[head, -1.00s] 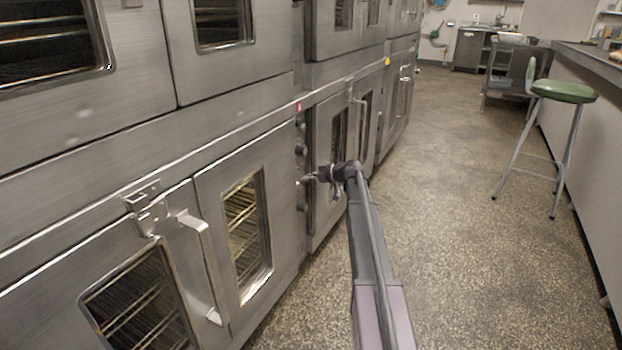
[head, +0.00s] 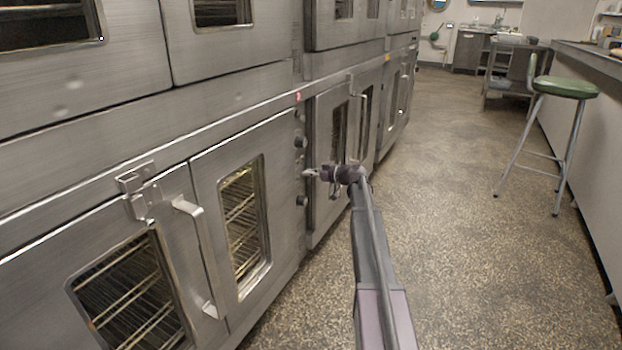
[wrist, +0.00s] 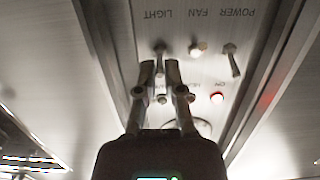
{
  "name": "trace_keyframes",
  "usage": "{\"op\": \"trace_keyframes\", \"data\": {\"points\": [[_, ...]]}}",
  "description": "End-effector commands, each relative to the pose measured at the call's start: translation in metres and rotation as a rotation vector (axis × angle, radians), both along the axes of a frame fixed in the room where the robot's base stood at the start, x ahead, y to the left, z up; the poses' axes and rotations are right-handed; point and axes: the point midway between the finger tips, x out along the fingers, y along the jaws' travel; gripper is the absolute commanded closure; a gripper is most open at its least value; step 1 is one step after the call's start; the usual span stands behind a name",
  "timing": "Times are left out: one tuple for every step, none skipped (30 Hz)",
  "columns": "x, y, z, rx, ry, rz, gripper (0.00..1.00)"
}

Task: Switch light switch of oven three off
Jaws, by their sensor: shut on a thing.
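The light switch (wrist: 160,48) is a small metal toggle under the LIGHT label on a steel control panel (wrist: 185,20). The panel's lettering is upside down in the wrist view. My gripper (wrist: 160,66) is at the switch, its two fingertips shut on either side of the lever. The fingers partly hide the lever and the panel behind them. In the head view my gripper (head: 308,173) reaches the narrow panel strip between two ovens; the switch itself is too small to make out there.
The fan switch (wrist: 198,48) and power switch (wrist: 232,60) sit beside the light switch. An oven door handle (head: 362,120) juts out just beyond my gripper. The floor is clear towards the green stool (head: 565,87).

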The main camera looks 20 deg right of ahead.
Motion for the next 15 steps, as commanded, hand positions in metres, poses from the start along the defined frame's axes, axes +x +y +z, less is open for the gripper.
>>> {"op": "trace_keyframes", "data": {"points": [[0.0025,-0.0015,-0.0083,0.021,-0.025,-0.005,1.0],[0.0024,-0.0016,-0.0092,0.032,-0.039,-0.005,1.0],[0.0023,-0.0017,-0.0102,0.046,-0.058,-0.005,1.0],[0.0023,-0.0017,-0.0108,0.059,-0.073,-0.005,1.0],[0.0023,-0.0019,-0.0114,0.07,-0.088,-0.005,1.0],[0.0022,-0.0021,-0.0123,0.084,-0.108,-0.005,1.0],[0.0022,-0.0021,-0.0129,0.096,-0.122,-0.005,1.0],[0.0023,-0.002,-0.0133,0.108,-0.136,-0.005,1.0],[0.0023,-0.0021,-0.0139,0.122,-0.155,-0.005,1.0],[0.0023,-0.0022,-0.0144,0.131,-0.168,-0.005,1.0],[0.0024,-0.0022,-0.0146,0.143,-0.181,-0.005,1.0],[0.0024,-0.0022,-0.015,0.156,-0.198,-0.005,1.0],[0.0025,-0.0023,-0.0153,0.164,-0.21,-0.005,1.0],[0.0025,-0.0023,-0.0154,0.174,-0.222,-0.005,1.0],[0.0026,-0.0022,-0.0157,0.185,-0.235,-0.005,1.0]]}}
